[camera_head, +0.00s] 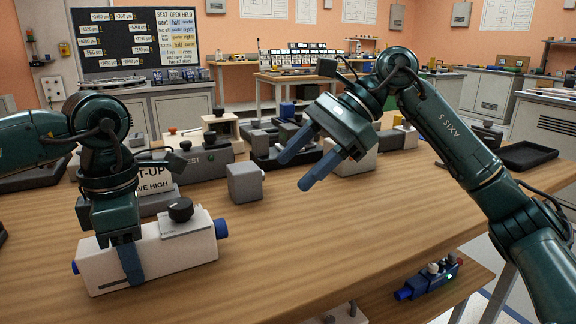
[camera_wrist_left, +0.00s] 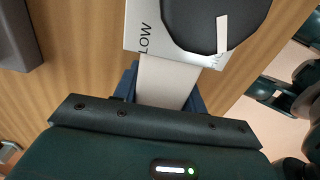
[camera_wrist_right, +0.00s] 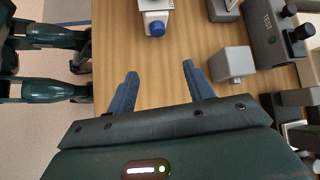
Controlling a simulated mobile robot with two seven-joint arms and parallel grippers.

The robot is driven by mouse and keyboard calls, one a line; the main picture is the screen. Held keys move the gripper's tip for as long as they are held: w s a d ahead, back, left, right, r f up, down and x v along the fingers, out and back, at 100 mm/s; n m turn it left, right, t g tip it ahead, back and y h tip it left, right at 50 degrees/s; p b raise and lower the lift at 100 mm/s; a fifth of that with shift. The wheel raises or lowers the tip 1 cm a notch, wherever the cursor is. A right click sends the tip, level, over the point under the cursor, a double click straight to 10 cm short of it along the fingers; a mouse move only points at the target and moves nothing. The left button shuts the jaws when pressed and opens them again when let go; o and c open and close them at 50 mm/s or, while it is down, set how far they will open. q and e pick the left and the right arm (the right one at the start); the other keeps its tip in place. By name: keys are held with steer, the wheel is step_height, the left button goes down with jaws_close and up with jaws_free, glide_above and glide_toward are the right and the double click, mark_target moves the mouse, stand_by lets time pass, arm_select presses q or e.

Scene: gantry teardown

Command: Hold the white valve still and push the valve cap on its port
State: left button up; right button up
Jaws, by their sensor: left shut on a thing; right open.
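The white valve (camera_head: 180,252) lies on the table at the front left, with a black knob (camera_head: 181,209) on a labelled plate on top. A blue end piece (camera_head: 221,228) sticks out of its right end, and another blue bit (camera_head: 75,267) shows at its left end. I cannot tell cap from port. My left gripper (camera_head: 130,262) is shut across the valve body from above; the left wrist view shows the knob (camera_wrist_left: 215,22) just beyond the fingers. My right gripper (camera_head: 293,174) is open and empty above the table, right of the valve. The right wrist view shows the blue end (camera_wrist_right: 158,28) ahead.
A grey block (camera_head: 245,183) stands behind and right of the valve, near my right gripper. Grey test boxes (camera_head: 205,162) and a dark tray of blocks (camera_head: 285,145) stand behind. A blue device (camera_head: 430,279) lies on the lower shelf. The table's front middle is clear.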

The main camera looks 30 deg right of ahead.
arm_select(q)
steer(key=o, duration=1.2)
